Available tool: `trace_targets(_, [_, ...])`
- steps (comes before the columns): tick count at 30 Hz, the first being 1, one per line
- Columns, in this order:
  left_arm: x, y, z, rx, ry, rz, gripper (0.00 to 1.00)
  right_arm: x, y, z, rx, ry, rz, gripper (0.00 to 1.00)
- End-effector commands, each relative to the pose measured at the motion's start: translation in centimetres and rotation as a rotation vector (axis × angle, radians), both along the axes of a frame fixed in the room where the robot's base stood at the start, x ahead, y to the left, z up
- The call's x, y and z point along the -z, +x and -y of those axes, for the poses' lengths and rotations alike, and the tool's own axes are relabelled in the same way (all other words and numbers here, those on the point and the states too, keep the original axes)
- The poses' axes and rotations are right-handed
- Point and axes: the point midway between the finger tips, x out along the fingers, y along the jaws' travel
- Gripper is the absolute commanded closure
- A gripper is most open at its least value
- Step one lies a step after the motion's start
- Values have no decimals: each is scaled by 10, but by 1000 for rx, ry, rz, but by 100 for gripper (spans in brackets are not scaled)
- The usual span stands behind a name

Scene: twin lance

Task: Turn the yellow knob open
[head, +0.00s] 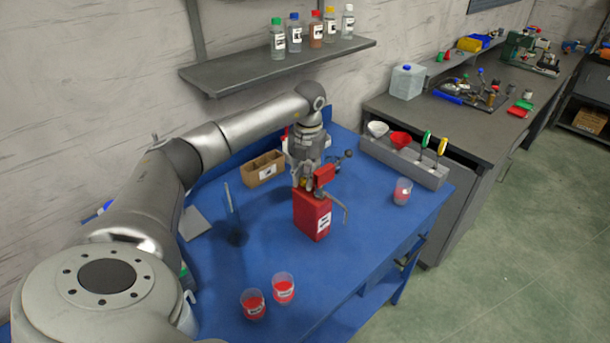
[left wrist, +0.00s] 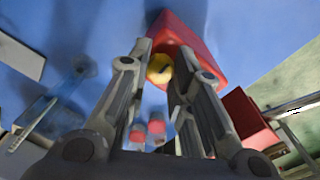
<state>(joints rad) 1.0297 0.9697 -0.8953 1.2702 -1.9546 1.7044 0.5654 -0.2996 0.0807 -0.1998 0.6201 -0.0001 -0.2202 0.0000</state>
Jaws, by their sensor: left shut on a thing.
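A red can (head: 311,216) with a white label stands upright on the blue table. The yellow knob (left wrist: 158,69) is at the near end of the can in the left wrist view. My left gripper (head: 306,186) comes down from above onto the top of the can. Its two fingers are shut on the yellow knob, one on each side. The fingers hide most of the knob in the head view. My right gripper is in neither view.
A red block (head: 324,176) and a bent metal rod (head: 340,206) are close beside the gripper. Two cups (head: 283,289) of red stuff stand at the front, another (head: 402,191) at the right. A cardboard box (head: 264,170) and grey rack (head: 425,171) stand behind.

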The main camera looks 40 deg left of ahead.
Motion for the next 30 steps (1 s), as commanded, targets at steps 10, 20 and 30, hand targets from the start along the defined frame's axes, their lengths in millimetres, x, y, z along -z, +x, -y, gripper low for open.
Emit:
trace_targets(10, [-1, 1, 0, -11, 0, 4, 100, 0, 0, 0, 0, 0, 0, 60])
trace_targets(20, [-1, 1, 0, -9, 0, 4, 56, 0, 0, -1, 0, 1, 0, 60])
trace_targets(30, [0, 0, 0, -8, 0, 2, 56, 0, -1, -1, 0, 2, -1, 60])
